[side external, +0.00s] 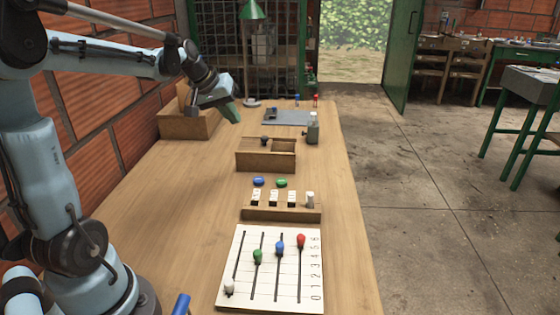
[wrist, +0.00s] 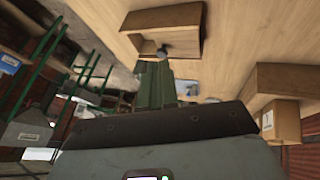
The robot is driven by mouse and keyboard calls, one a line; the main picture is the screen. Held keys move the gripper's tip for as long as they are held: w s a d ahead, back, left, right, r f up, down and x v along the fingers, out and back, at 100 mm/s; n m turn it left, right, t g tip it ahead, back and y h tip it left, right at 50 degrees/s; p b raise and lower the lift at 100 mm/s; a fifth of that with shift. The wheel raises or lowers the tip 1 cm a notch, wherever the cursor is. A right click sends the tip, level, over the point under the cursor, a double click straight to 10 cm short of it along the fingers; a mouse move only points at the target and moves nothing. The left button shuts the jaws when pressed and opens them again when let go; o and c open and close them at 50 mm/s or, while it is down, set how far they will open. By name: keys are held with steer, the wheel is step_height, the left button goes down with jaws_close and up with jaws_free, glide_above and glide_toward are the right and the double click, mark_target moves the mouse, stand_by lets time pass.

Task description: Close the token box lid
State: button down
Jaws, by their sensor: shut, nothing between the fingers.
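A wooden box with a dark knob on its sliding lid, which looks like the token box (side external: 265,162), stands mid-table in the side view. The lid (side external: 252,144) covers the left part, and the right part is open. The box also shows at the top of the wrist view (wrist: 165,17), with the round knob (wrist: 162,53) at its near side. My gripper (side external: 233,115) is shut and empty, above the table, behind and left of the box. Its green fingers (wrist: 153,72) point toward the knob in the wrist view and look apart from it.
A wooden bin (side external: 187,125) stands at the back left by the brick wall, close to my gripper. A grey plate (side external: 288,118) and a dark canister (side external: 312,131) sit behind the box. A switch rack (side external: 282,213) and a slider board (side external: 270,268) lie in front.

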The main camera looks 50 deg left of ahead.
steer(key=a+f+n, duration=0.1)
steer(key=a+n, duration=0.1)
steer(key=a, duration=0.5)
glide_toward(262, 144)
steer(key=a+f, duration=0.1)
steer(key=s+a+f, duration=0.1)
steer(key=f, duration=0.1)
steer(key=shift+a, duration=0.4)
steer(key=shift+w+d+f, duration=0.2)
steer(key=shift+w+d, duration=0.55)
steer(key=shift+w, duration=0.2)
steer(key=shift+w+d+f, duration=0.1)
steer(key=shift+w+d, duration=0.3)
steer(key=shift+w, duration=0.25)
steer(key=w+d, duration=0.6)
steer(key=shift+d, duration=0.1)
steer(key=shift+w, duration=0.1)
